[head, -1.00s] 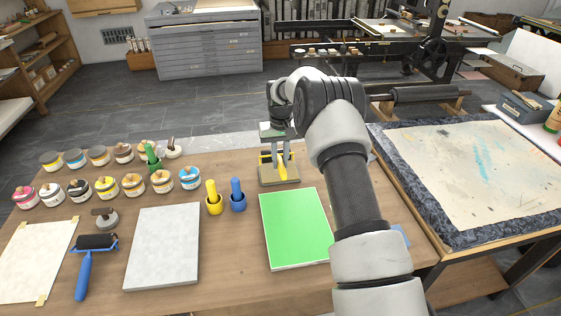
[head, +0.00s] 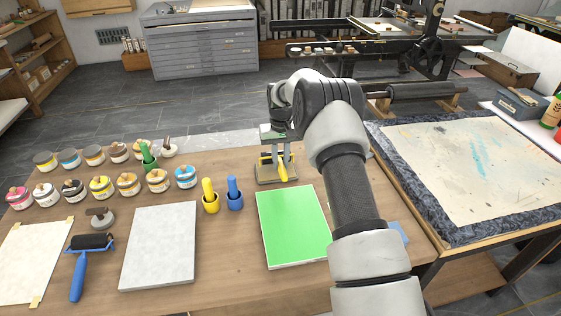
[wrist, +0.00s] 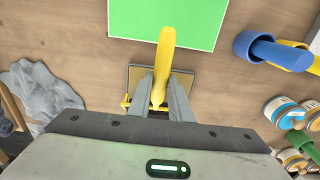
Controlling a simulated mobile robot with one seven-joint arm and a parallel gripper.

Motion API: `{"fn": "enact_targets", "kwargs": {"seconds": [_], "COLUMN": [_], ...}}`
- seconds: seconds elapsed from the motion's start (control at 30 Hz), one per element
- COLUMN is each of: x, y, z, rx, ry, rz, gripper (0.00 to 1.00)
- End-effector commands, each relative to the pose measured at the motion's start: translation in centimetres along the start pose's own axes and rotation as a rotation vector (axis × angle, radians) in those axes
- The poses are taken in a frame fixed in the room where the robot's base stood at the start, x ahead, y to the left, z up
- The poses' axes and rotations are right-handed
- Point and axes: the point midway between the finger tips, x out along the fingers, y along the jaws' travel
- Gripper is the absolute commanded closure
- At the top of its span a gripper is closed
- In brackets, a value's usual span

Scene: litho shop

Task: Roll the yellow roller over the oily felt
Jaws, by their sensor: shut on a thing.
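The yellow roller (head: 284,172) is in my gripper (head: 279,154), its handle sloping down toward the green slab. In the wrist view the yellow handle (wrist: 165,48) passes between the two grey fingers of my gripper (wrist: 162,82), which are shut on it. The small brown pad in a dark frame, seemingly the oily felt (head: 267,182), lies on the table under the roller. It also shows in the wrist view (wrist: 137,76). The roller's drum is mostly hidden by the fingers, so I cannot tell whether it touches the felt.
A green slab (head: 292,228) lies just in front of the pad. Yellow (head: 210,198) and blue (head: 235,196) cups with handles stand to its left. Further left are a grey slab (head: 160,245), a blue-handled roller (head: 80,270) and several ink cans. A framed bed (head: 470,170) is at right.

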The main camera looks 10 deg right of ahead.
Motion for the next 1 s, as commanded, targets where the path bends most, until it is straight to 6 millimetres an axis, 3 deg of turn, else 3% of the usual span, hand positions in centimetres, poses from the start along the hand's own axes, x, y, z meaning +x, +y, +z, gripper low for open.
{"fn": "enact_targets", "kwargs": {"seconds": [0.47, 1.0], "x": [0.9, 0.7], "y": [0.0, 0.0], "z": [0.1, 5.0], "rx": [0.0, 0.0], "ry": [0.001, 0.001], "rz": [0.0, 0.0], "gripper": [1.0, 1.0]}}
